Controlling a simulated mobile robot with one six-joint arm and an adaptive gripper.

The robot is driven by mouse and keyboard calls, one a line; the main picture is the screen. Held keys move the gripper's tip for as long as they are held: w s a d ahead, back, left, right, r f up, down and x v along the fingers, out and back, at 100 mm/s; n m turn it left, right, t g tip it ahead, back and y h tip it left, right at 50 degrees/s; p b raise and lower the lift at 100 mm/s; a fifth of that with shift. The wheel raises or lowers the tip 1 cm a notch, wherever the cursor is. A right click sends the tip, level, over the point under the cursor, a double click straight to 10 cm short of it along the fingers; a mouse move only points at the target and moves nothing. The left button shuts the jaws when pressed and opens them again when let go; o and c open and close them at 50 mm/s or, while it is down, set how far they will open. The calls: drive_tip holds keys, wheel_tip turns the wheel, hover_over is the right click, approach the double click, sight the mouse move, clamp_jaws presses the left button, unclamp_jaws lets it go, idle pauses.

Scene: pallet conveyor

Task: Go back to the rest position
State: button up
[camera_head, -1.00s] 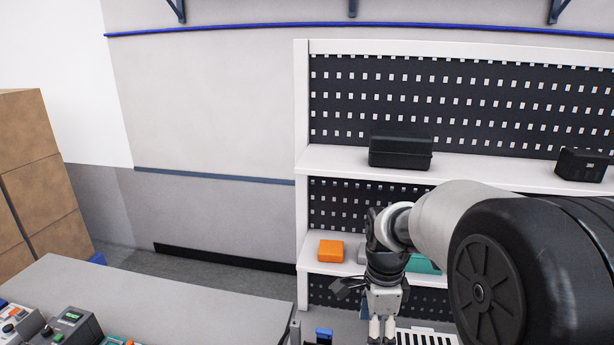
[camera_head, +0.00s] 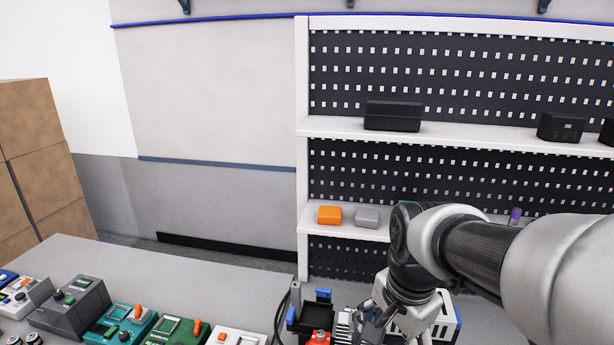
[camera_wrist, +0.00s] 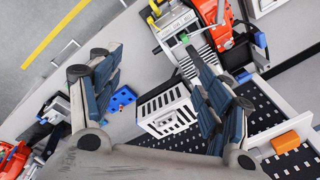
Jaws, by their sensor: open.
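My gripper (camera_wrist: 154,62) is open in the wrist view, with its two dark ribbed fingers spread apart and nothing between them. A white slotted crate (camera_wrist: 168,114) shows beyond and between the fingers, apart from them as far as I can tell. In the head view my arm comes in from the right and bends down. The gripper end is at the bottom edge, partly cut off, in front of the white crate (camera_head: 443,322).
A shelf rack (camera_head: 301,180) stands behind the arm, with an orange box (camera_head: 329,214), a grey box (camera_head: 367,216) and black cases (camera_head: 393,115). A grey table (camera_head: 190,280) at left holds several devices. Cardboard boxes (camera_head: 35,150) are stacked far left. The wrist view shows orange-and-grey equipment (camera_wrist: 185,35).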

drive_tip(key=s+f+n+t+b, duration=0.2)
drive_tip(key=s+f+n+b, duration=0.8)
drive_tip(key=s, duration=0.4)
drive_tip(key=shift+s+n+t+b, duration=0.2)
drive_tip(key=shift+n+t+b, duration=0.2)
drive_tip(key=shift+n, duration=0.5)
drive_tip(key=shift+d+f, duration=0.1)
